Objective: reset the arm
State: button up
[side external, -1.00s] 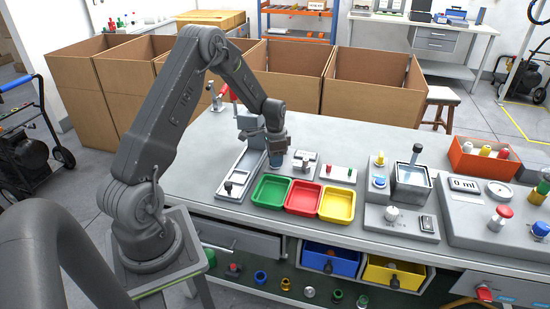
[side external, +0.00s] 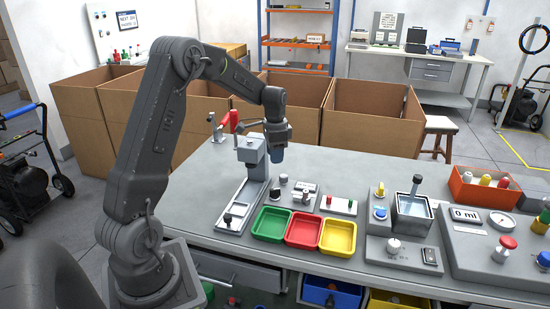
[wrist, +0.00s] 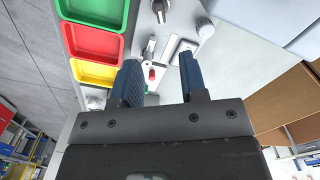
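My gripper (side external: 277,156) hangs above the workbench (side external: 345,170), a little to the right of the grey press-like stand (side external: 253,152). In the wrist view its two blue fingers (wrist: 161,65) are apart with nothing held between them. Small fixtures on the bench show beyond the gap, among them a red knob (wrist: 152,74).
Green (side external: 272,223), red (side external: 304,230) and yellow (side external: 338,236) trays sit in front. A small fixture with a knob (side external: 283,180) stands below the gripper. A water tank unit (side external: 412,207) is to the right. Cardboard boxes (side external: 370,112) stand behind the bench. Air around the gripper looks clear.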

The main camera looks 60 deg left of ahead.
jog(key=s+d+r+t, duration=0.1)
jog(key=s+d+r, duration=0.25)
jog(key=d, duration=0.25)
jog(key=s+d+r+n+t, duration=0.1)
jog(key=s+d+r, duration=0.1)
jog(key=d+r, duration=0.35)
jog(key=s+d+r+t, duration=0.1)
jog(key=s+d+r, duration=0.1)
jog(key=d+r, duration=0.3)
jog(key=s+d+n+t, duration=0.2)
jog(key=s+d, duration=0.8)
jog(key=s, duration=0.3)
jog(key=shift+s+d+f+t, duration=0.2)
jog(key=shift+s+d+t, duration=0.1)
jog(key=shift+d, duration=0.05)
